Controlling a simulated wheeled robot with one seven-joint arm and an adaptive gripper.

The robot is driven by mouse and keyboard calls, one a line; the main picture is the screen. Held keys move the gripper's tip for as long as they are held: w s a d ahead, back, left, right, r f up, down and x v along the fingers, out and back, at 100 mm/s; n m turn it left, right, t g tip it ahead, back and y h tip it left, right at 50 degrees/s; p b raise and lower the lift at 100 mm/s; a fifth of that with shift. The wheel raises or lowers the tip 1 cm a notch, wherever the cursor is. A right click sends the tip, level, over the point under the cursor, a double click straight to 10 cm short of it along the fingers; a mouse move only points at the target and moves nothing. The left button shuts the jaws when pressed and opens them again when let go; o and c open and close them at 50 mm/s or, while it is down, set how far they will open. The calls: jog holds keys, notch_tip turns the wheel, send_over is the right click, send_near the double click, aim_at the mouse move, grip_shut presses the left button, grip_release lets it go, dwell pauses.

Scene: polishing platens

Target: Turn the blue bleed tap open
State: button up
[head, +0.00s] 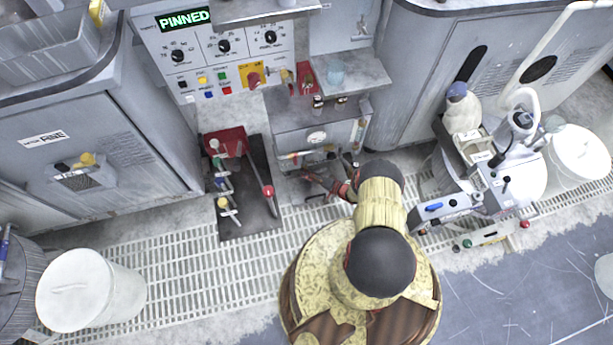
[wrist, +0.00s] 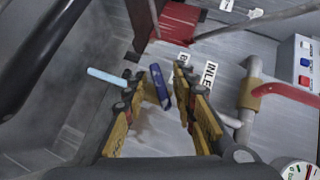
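The blue bleed tap shows in the wrist view as a small dark blue handle (wrist: 160,88) between the fingertips of my gripper (wrist: 158,78). The two fingers stand apart on either side of the handle, and I cannot tell whether either touches it. The handle's lower end and its mounting are partly hidden by the fingers. A label beside it is partly covered; another reads INLET (wrist: 209,73). In the head view my gripper (head: 322,182) reaches left into the lower bay under the shelf, and the blue handle is too small to make out there.
In the wrist view a light blue rod (wrist: 107,77) lies left of the fingers, and a pipe with a red lever (wrist: 285,93) stands to the right. A gauge (wrist: 298,170) is at lower right. In the head view a dark valve plate (head: 250,222) lies left of my gripper.

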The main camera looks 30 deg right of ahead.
jog(key=c, duration=0.4)
grip_shut()
